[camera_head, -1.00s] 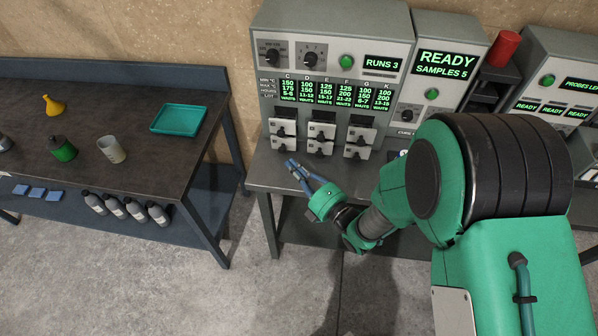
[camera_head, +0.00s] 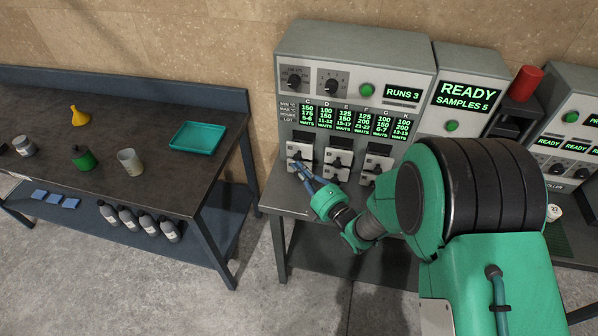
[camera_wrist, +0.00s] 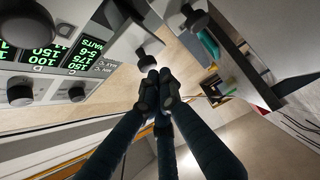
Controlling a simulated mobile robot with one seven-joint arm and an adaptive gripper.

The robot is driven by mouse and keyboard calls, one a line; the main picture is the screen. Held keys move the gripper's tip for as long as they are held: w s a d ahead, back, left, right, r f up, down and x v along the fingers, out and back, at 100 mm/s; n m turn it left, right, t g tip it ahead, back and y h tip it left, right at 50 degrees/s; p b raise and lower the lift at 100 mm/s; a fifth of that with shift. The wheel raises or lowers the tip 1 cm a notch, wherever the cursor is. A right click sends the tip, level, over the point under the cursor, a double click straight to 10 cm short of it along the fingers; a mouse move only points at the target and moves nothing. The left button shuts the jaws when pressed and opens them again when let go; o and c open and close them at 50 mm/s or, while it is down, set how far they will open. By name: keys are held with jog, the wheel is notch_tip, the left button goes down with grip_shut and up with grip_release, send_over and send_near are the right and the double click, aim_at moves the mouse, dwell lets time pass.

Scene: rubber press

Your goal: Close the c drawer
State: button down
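The grey press cabinet (camera_head: 420,110) has several small pale drawers with dark knobs below its green displays; the C label is at the left end. The left drawer column (camera_head: 299,151) sits just beyond my gripper (camera_head: 299,166), whose blue fingers overlap its lower part in the head view. In the wrist view, the fingertips (camera_wrist: 159,82) are together, just below a dark knob (camera_wrist: 150,49) on a pale drawer front that stands out from the panel. Whether they touch the knob is unclear. I cannot tell for certain which drawer this is. The fingers hold nothing visible.
The press stands on a grey bench (camera_head: 275,194) with a narrow clear strip in front of the drawers. The dark table (camera_head: 60,150) at left holds a teal tray (camera_head: 198,137), a yellow funnel (camera_head: 79,115) and containers. A red cylinder (camera_head: 525,83) stands at right.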

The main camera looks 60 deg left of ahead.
jog(key=w+a+b, duration=0.4)
jog(key=shift+w+a+f+b, duration=0.1)
jog(key=shift+w+a+b, duration=0.2)
jog(key=shift+w+a, duration=0.1)
jog(key=shift+r, duration=0.2)
dwell(0.3)
send_near(304, 154)
jog(key=s+d, duration=0.2)
jog(key=d, duration=0.1)
jog(key=shift+s+d+f, duration=0.1)
jog(key=shift+s+f, duration=0.05)
jog(key=shift+s, duration=0.25)
dwell(0.4)
